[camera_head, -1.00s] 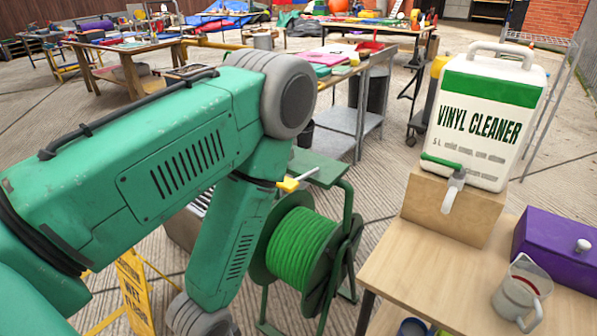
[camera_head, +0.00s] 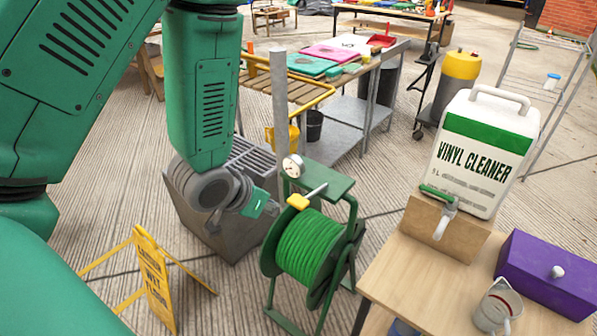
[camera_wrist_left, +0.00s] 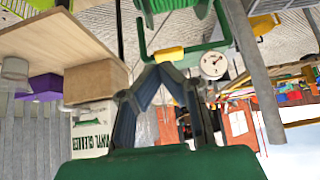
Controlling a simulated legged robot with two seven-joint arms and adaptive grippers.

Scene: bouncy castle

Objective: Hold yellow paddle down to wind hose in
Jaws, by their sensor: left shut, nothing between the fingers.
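The yellow paddle (camera_head: 298,201) sits on a pale lever at the top of the hose reel, under a green top plate (camera_head: 317,180). The green hose (camera_head: 308,248) is wound on the reel's drum in a green frame. My left gripper (camera_head: 279,210) is just left of the paddle, its fingers small and partly hard to make out. In the left wrist view, the two fingers of my left gripper (camera_wrist_left: 160,70) meet at the tips, shut and empty. The paddle (camera_wrist_left: 170,54) shows just beyond them; I cannot tell whether they touch it. My right gripper is out of view.
A round gauge (camera_head: 293,166) and a grey post (camera_head: 280,110) stand by the reel. A grey drain box (camera_head: 225,235) is below my left arm. A yellow sign (camera_head: 153,275) stands at left. At right, a wooden table (camera_head: 405,280) holds vinyl cleaner (camera_head: 485,150), a purple box (camera_head: 548,272) and a jug (camera_head: 497,305).

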